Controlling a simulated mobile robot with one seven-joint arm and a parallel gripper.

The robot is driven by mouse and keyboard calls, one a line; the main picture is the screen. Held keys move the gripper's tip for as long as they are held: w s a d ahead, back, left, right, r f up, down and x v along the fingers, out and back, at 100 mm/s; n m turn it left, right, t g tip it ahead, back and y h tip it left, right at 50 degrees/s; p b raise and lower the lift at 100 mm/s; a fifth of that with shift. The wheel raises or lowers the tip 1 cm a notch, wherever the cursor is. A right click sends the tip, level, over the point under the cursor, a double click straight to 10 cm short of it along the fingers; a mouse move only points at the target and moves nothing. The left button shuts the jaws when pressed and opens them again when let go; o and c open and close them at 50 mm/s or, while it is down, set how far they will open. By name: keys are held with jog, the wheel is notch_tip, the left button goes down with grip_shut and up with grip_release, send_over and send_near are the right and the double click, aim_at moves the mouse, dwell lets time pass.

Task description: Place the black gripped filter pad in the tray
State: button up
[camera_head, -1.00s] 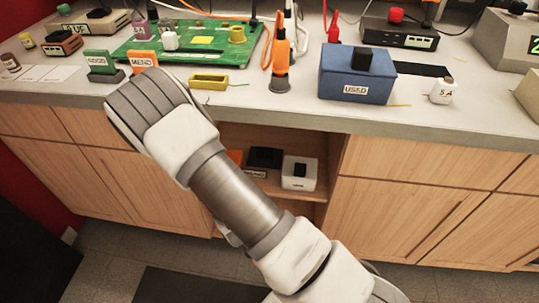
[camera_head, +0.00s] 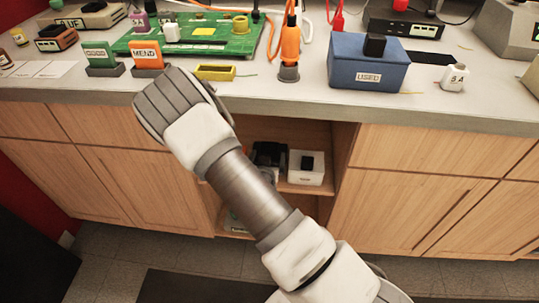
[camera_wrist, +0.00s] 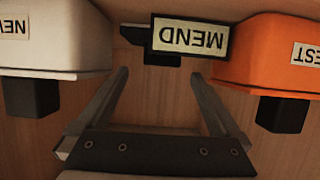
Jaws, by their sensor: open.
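My gripper (camera_wrist: 158,76) is open and empty in the wrist view, its fingers spread below a black piece (camera_wrist: 150,52) with a MEND plate. I cannot tell for certain whether this piece is the filter pad. It stands between a white box (camera_wrist: 50,42) and an orange box (camera_wrist: 262,50), each with a black block. In the head view a black thing (camera_head: 268,152) sits on the open shelf beside the white box (camera_head: 306,168). A yellow rectangular tray-like piece (camera_head: 215,72) lies on the counter; whether it is the tray is unclear. My arm hides the gripper there.
The counter (camera_head: 300,101) edge overhangs the open shelf bay (camera_head: 333,190). On the counter are a blue USED box (camera_head: 366,70), an orange-handled tool (camera_head: 290,48), sign stands including MEND (camera_head: 147,55), and a green board (camera_head: 185,35). Closed cabinet doors flank the bay.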

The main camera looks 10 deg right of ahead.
aim_at(269, 148)
jog(key=b+x, duration=0.2)
jog(key=x, duration=0.4)
jog(key=shift+w+f+b, duration=0.2)
jog(key=shift+w+b, duration=0.15)
jog(key=shift+w, duration=0.3)
jog(key=shift+c, duration=0.2)
jog(key=c, duration=1.4)
notch_tip(269, 148, up, 10)
jog(key=p, duration=0.4)
jog(key=shift+s, duration=0.15)
